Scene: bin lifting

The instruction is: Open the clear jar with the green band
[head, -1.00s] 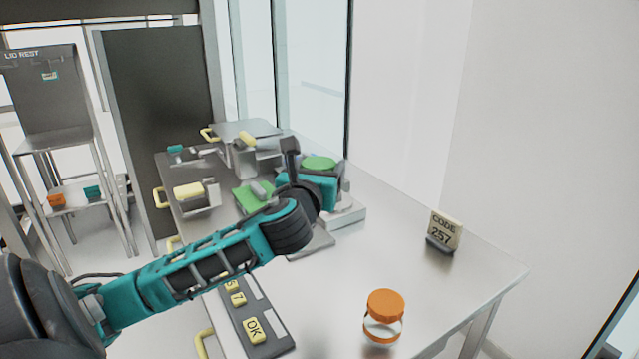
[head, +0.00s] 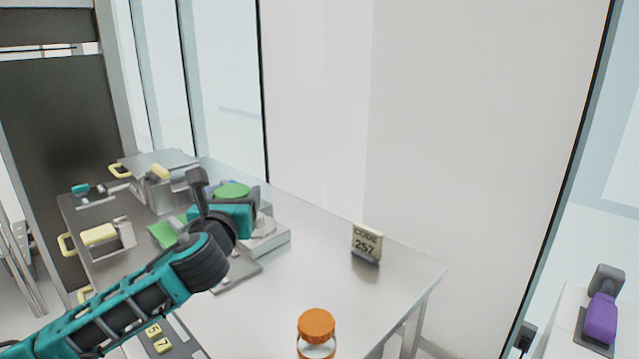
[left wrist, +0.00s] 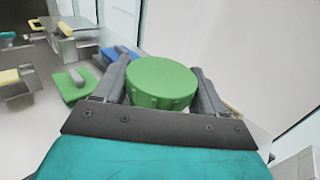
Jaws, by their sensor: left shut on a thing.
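A round green lid (head: 232,189) with a ribbed edge shows at my left gripper in the head view. My left gripper (left wrist: 160,88) is shut on this lid, one grey finger on each side, and the lid fills the middle of the left wrist view. Whatever is under the lid, including any clear jar body or green band, is hidden by the lid, my gripper and my arm. The gripper is over a pale block (head: 272,240) on the metal table (head: 370,295). My right gripper is in neither view.
A clear jar with an orange lid (head: 316,325) stands at the table's near edge. A "CODE 257" sign (head: 366,243) stands to the right. Grey fixtures with yellow handles (head: 98,234) are at left. A purple object (head: 600,318) is at far right.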

